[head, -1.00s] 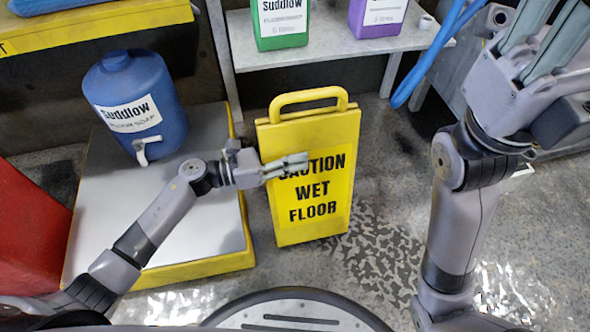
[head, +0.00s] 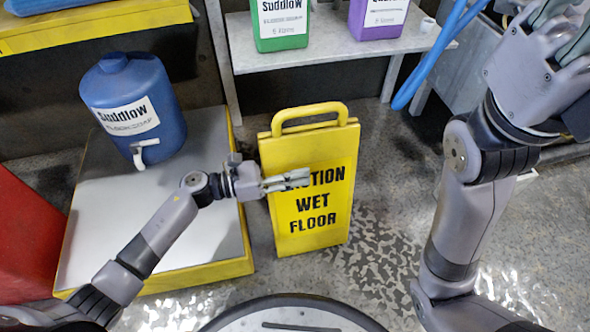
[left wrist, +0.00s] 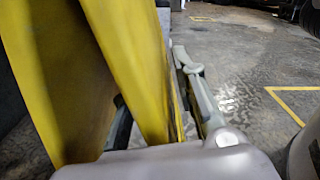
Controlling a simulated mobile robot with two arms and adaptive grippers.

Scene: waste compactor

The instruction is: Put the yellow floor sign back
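The yellow floor sign (head: 325,225), with black "CAUTION WET FLOOR" lettering and a loop handle, stands upright, slightly tilted, in the middle of the head view. My left gripper (head: 288,182) is at its upper left side, one finger lying across the front over the lettering. In the left wrist view the sign's yellow panels (left wrist: 135,60) fill the left side. The left gripper (left wrist: 160,110) has one finger on each side of the front panel, shut on it. I cannot tell whether the sign's base touches the floor. My right gripper (head: 560,25) is raised at the upper right, fingers apart, tips cut off.
A low yellow-edged platform (head: 150,225) with a blue jug (head: 135,105) stands left of the sign. Behind is a grey shelf (head: 335,50) with green (head: 280,40) and purple (head: 378,20) bottles. A red object (head: 25,235) is far left.

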